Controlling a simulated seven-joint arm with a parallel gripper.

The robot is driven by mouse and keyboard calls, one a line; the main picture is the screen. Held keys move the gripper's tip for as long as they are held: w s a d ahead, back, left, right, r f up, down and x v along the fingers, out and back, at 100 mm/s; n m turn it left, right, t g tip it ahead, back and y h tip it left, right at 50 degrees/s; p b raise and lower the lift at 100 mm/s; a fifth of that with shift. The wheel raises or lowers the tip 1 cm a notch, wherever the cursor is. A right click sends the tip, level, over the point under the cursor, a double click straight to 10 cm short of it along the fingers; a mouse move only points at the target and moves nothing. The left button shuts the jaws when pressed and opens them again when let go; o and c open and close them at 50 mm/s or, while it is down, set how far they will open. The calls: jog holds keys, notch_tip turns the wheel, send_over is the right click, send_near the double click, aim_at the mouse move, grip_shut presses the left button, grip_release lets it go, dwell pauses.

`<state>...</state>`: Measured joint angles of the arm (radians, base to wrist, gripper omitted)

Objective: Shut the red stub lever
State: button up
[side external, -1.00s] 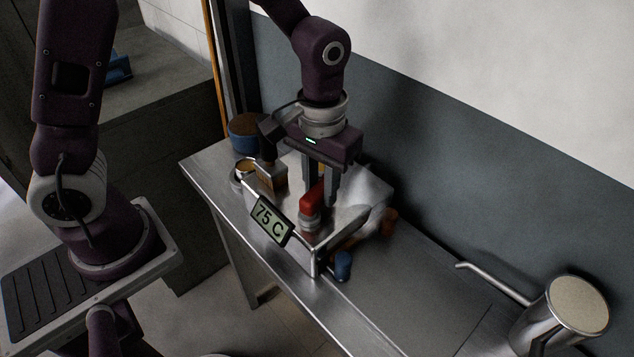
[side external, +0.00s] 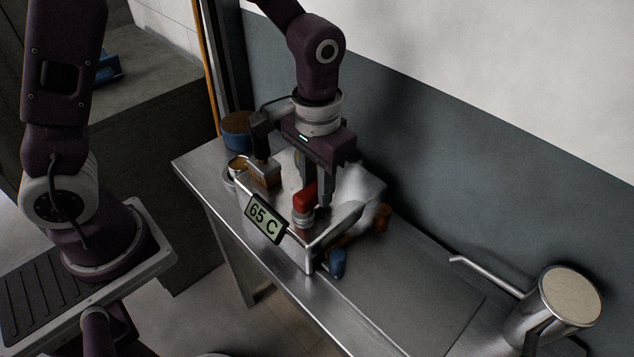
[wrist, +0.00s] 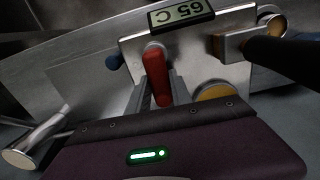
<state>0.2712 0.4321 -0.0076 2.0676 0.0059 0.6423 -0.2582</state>
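The red stub lever (side external: 304,197) stands up from a pale round base near the front right corner of the steel steamer box (side external: 291,253). It also shows in the wrist view (wrist: 156,76), its red arm pointing toward my gripper. My gripper (side external: 313,190) points down over the box, right at the lever. Its two fingers are apart, one on either side of the lever in the wrist view (wrist: 162,98). I cannot tell whether either finger touches it. The front display (side external: 264,217) reads 65 C; it is also at the top of the wrist view (wrist: 181,13).
A block-shaped brown fitting (side external: 263,173) is on the box's left side. A steel pot with a long handle (side external: 567,297) stands far right. The counter between (side external: 420,283) is clear.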

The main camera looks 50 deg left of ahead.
jog(key=o, duration=0.4)
jog(key=shift+o, duration=0.2)
jog(key=shift+r, duration=0.1)
notch_tip(320, 180, up, 7)
